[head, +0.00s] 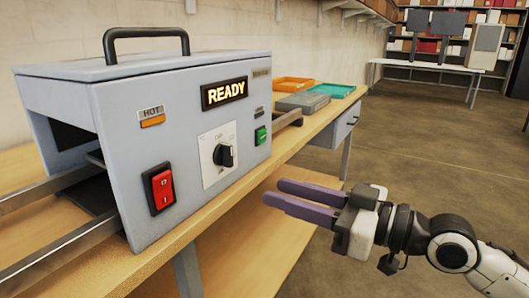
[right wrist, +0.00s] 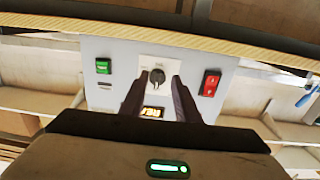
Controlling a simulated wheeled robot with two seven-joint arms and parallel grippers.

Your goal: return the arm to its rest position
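The grey roll laminator (head: 150,130) stands on the wooden table at the left of the head view. Its display reads READY, with a HOT label, a red switch (head: 161,188), a dial (head: 221,155) and a green button (head: 260,135) on its front. My right gripper (head: 275,195) is in front of the machine, beyond the table's front edge, fingers pointing left toward it. Its fingers are apart with nothing seen between them. The right wrist view shows the dial (right wrist: 156,77) between the fingers (right wrist: 158,95), some way off. My left gripper is not in view.
Orange (head: 293,84), grey (head: 302,102) and teal (head: 332,90) trays lie on the table (head: 300,138) behind the laminator. A white table (head: 425,66) with panels and shelves stand far back. The floor (head: 430,135) to the right is clear.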

